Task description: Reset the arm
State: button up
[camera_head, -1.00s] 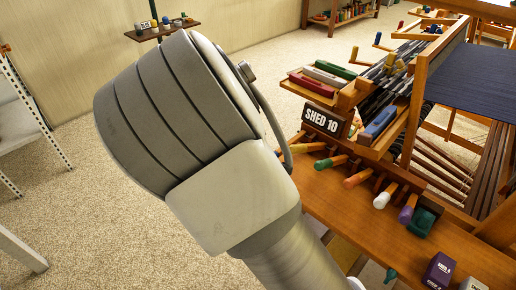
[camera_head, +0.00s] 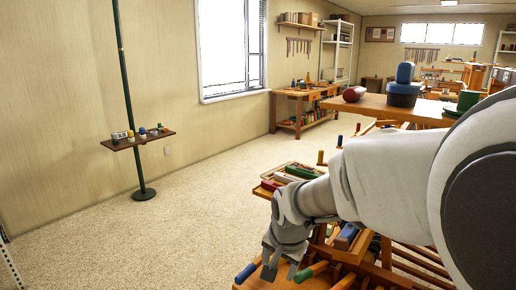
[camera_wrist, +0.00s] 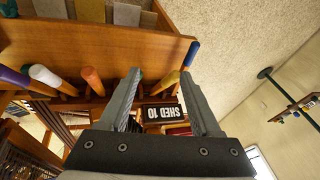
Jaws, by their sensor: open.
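My arm comes in from the right in the head view, and my gripper (camera_head: 279,270) hangs over the near end of the loom. In the wrist view my gripper (camera_wrist: 165,90) shows two grey fingers spread apart with nothing between the tips. The loom's wooden bench top (camera_wrist: 60,42) lies beyond the fingers.
A tray of colored blocks (camera_head: 288,176) sits on the loom beside my forearm. A wooden table (camera_head: 400,108) with a blue container (camera_head: 403,90) stands behind. A green pole with a small shelf (camera_head: 138,141) stands left. The carpet (camera_head: 150,235) between is clear.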

jog(key=s+d+r+n+t+h, duration=0.1)
jog(key=s+d+r+n, duration=0.3)
jog(key=s, duration=0.6)
jog(key=s+d+r+n+t, duration=0.1)
jog(key=s+d+r+n, duration=0.1)
jog(key=s+d+r, duration=0.55)
notch_tip(320, 180, up, 12)
jog(key=s+a+p, duration=0.1)
jog(key=a+p, duration=0.1)
jog(key=p, duration=1.1)
jog(key=shift+s+f+g, duration=0.2)
jog(key=shift+g, duration=0.1)
